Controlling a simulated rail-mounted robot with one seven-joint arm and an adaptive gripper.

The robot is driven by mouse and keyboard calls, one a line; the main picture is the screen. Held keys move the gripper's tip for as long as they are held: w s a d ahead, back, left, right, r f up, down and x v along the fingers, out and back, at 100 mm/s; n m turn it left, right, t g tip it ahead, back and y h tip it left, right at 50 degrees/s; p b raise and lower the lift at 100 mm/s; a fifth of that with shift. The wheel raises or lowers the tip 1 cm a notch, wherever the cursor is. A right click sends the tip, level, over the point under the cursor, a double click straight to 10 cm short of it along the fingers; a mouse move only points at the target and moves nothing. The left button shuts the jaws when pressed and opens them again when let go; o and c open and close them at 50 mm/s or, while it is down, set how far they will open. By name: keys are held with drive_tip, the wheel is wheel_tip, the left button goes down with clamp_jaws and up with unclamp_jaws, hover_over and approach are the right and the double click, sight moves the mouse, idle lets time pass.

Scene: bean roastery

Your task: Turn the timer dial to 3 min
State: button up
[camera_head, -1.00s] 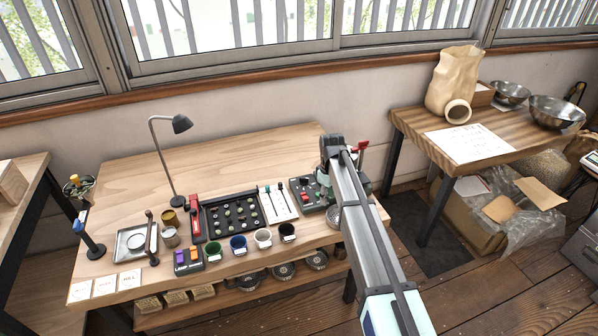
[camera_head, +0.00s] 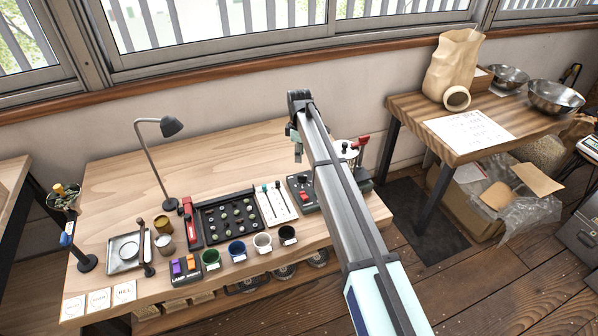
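I cannot make out the timer dial or a 3 min mark. A dark control unit (camera_head: 302,194) with a red switch stands at the right end of the workbench (camera_head: 135,180), partly hidden behind my arm. Just right of the arm, a round white top (camera_head: 346,152) with a dark knob-like piece and a red lever (camera_head: 361,143) shows; I cannot tell whether it is the timer. My gripper (camera_head: 297,152) hangs at the arm's far end, above the bench's back right part. Its fingers are small and mostly hidden, so their opening is unclear.
The bench's back middle is clear. A side table (camera_head: 415,110) stands right.

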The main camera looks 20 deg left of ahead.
sight(299, 175)
wheel_tip(299, 175, down, 11)
drive_tip(key=p, duration=0.2)
drive_tip(key=shift+r+p, duration=0.2)
drive_tip(key=shift+p, duration=0.2)
clamp_jaws()
